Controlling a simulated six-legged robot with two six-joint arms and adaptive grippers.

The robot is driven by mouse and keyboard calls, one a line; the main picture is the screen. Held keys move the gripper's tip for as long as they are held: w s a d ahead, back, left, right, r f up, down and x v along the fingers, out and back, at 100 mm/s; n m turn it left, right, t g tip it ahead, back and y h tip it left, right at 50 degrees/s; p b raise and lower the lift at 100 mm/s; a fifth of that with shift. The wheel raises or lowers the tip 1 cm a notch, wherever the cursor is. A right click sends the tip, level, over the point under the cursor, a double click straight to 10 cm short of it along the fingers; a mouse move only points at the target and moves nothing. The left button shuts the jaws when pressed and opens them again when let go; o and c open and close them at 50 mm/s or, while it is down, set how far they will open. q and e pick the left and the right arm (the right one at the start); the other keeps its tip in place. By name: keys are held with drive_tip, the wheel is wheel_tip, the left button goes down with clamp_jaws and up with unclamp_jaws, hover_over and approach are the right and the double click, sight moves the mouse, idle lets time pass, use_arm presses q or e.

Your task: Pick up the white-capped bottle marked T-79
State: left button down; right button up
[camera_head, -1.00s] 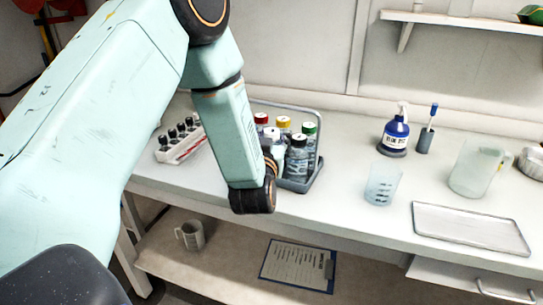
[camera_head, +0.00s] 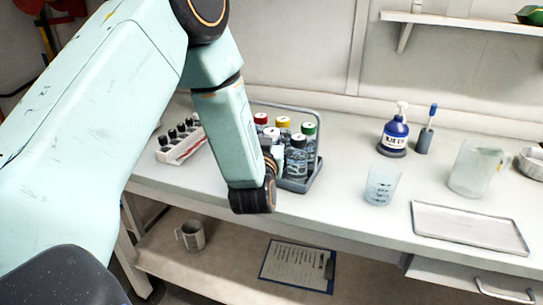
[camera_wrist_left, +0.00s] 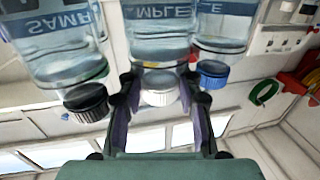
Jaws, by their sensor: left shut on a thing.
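The white-capped bottle (camera_head: 272,132) stands in the grey caddy (camera_head: 303,186) on the bench, partly hidden by my left arm in the head view. In the left wrist view, which is upside down, its white cap (camera_wrist_left: 160,98) sits between the fingers of my left gripper (camera_wrist_left: 160,84). The gripper is shut on this bottle near the cap. Its label shows "AMPLE" lettering; I cannot read a T-79 mark. In the head view the gripper fingers are mostly hidden behind the wrist. My right gripper is not in view.
A vial rack (camera_head: 178,152) is left. A beaker (camera_head: 382,185), blue pump bottle (camera_head: 396,135) and tray (camera_head: 468,228) stand right.

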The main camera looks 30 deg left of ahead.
use_arm(q)
drive_tip(key=shift+r, duration=0.55)
wheel_tip(320, 180, up, 3)
drive_tip(key=shift+f+p, duration=0.1)
drive_tip(key=shift+p, duration=0.35)
drive_tip(key=p+v, duration=0.7)
drive_tip(key=v, duration=1.1)
drive_tip(key=shift+p, duration=0.3)
